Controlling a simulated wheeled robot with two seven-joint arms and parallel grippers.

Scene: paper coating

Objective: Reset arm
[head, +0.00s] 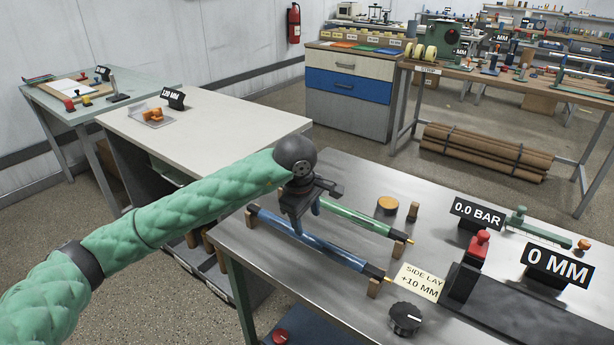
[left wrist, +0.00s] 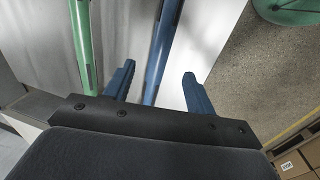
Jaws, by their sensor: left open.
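My left arm comes in from the left, and my left gripper (head: 306,213) points down over the metal table. Its two blue fingers are apart in the left wrist view (left wrist: 158,76). A blue rod (head: 325,252) with a dark end lies on small wooden supports. In the left wrist view the blue rod (left wrist: 163,45) passes between the open fingers; I cannot tell how far it lies below them. A green rod (head: 345,216) lies behind it, and in the left wrist view it (left wrist: 84,45) is left of the fingers. My right gripper is not in view.
On the metal table (head: 360,182) stand a black knob (head: 405,318), a "SIDE LAY +10 MM" card (head: 418,281), a red-topped lever (head: 480,245), and "0.0 BAR" (head: 477,213) and "0 MM" (head: 556,265) displays. A white-topped table (head: 215,125) stands behind my arm.

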